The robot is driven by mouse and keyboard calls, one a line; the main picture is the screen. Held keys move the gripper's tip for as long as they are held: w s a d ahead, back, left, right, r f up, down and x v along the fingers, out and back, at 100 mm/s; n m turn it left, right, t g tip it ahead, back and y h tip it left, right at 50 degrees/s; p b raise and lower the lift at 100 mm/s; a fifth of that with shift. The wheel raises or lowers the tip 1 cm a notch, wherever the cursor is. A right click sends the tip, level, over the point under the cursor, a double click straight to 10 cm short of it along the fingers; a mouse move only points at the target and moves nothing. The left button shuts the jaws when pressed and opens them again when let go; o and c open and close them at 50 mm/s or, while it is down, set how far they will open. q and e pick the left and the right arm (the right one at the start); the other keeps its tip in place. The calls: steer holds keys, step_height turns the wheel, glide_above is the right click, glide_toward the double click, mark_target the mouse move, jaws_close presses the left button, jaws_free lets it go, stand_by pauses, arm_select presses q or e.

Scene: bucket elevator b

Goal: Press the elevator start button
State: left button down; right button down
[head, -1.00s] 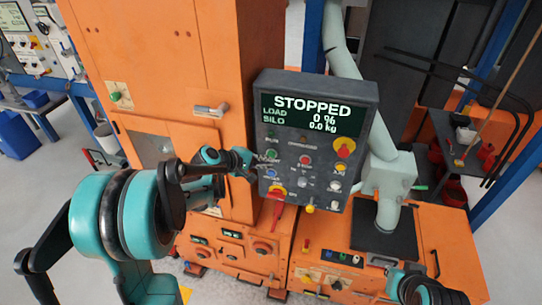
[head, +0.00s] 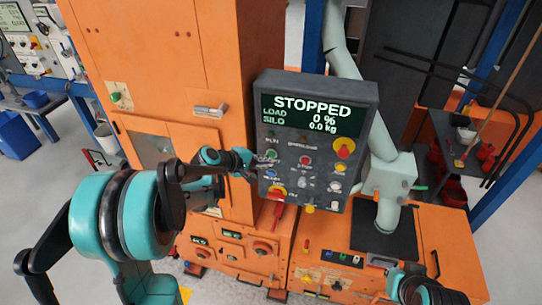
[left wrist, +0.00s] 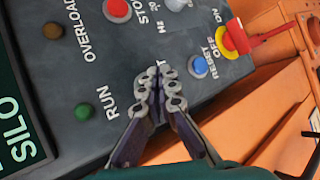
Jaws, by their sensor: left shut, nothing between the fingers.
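The dark grey control panel (head: 357,118) has a screen (head: 312,115) reading STOPPED, LOAD 0 % and SILO 0.0 kg. My left gripper (head: 266,159) is at the panel's left side. In the left wrist view its fingers (left wrist: 160,88) are shut and empty, over the panel face between the green RUN light (left wrist: 84,111) and the blue RESET button (left wrist: 198,65). The fingers cover the label and button there, so the start button is hidden; I cannot tell whether they touch it. The red STOP button (left wrist: 117,9) is beyond the fingertips.
A red and yellow switch (left wrist: 234,38) sits near RESET at the panel edge. A yellow and red knob (head: 344,148) is on the panel's right. The orange machine cabinet (head: 165,60) stands left of the panel, and a grey pipe (head: 345,60) runs behind it.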

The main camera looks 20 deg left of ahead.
arm_select(q)
steer(key=shift+w, duration=0.1)
steer(key=shift+w, duration=0.35)
steer(key=shift+w, duration=0.4)
stand_by(0.7)
steer(key=shift+s+b, duration=0.2)
steer(key=shift+b, duration=0.1)
steer(key=shift+s, duration=0.7)
steer(key=shift+s, duration=2.45)
